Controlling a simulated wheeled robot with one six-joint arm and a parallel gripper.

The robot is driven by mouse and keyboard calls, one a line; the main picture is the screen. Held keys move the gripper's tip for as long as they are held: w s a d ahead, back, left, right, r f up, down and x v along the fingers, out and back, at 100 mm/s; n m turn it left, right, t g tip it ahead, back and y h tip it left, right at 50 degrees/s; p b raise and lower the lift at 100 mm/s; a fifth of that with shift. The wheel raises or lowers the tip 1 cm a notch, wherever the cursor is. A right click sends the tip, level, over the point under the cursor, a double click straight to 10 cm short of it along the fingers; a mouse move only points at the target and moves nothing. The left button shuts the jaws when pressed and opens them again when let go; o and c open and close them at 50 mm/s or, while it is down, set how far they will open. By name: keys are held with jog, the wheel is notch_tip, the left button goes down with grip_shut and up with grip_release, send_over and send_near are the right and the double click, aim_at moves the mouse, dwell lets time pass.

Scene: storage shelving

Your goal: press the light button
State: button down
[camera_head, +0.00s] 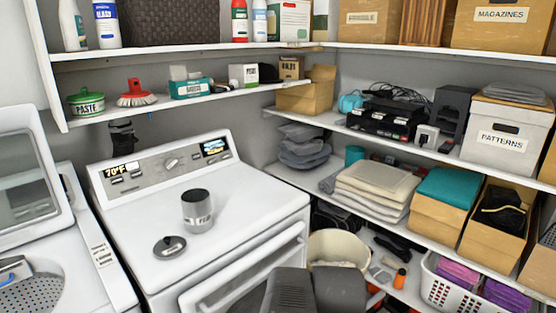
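A white dryer-like machine (245,190) stands in the middle left. Its raised control panel (150,178) carries a "70°F" display (121,171), a round knob (172,163), a lit screen (215,147) and several small buttons (133,176). Their labels are too small to read, so I cannot tell which one is the light button. Dark grey parts (318,291), which look like mine, show at the bottom centre, in front of the machine's open-looking front door. No gripper fingers can be made out.
A grey metal cup (197,210) and a dark round lid (169,247) sit on the machine's top, in front of the panel. A shelf (180,101) with a brush and boxes hangs above the panel. A washer (75,270) stands left; loaded shelves and a bin (338,245) stand right.

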dwell(0.9)
jog(key=w+d+r+n+h, duration=0.35)
jog(key=w+d, duration=0.35)
jog(key=d, duration=0.3)
jog(key=w+d+r+n+h+p, duration=0.1)
jog(key=w+d+r+n+h, duration=0.3)
jog(key=w+d, duration=0.5)
jog(key=w+d+r+n+h, duration=0.2)
jog(key=w+d+r+h, duration=0.3)
jog(key=d, duration=0.5)
jog(key=w+d+f+n+t+h, duration=0.1)
jog(key=w+d+f+n+t, duration=0.2)
jog(key=w+d+n, duration=0.3)
jog(key=w+d+f+n+t+h+p, duration=0.1)
jog(key=w+d+f+n+t, duration=0.2)
jog(key=w+d+f+n, duration=0.2)
jog(key=shift+w+d+f+n, duration=0.35)
jog(key=shift+w+d+n, duration=0.6)
jog(key=shift+w+d, duration=0.25)
jog(key=shift+a, duration=0.1)
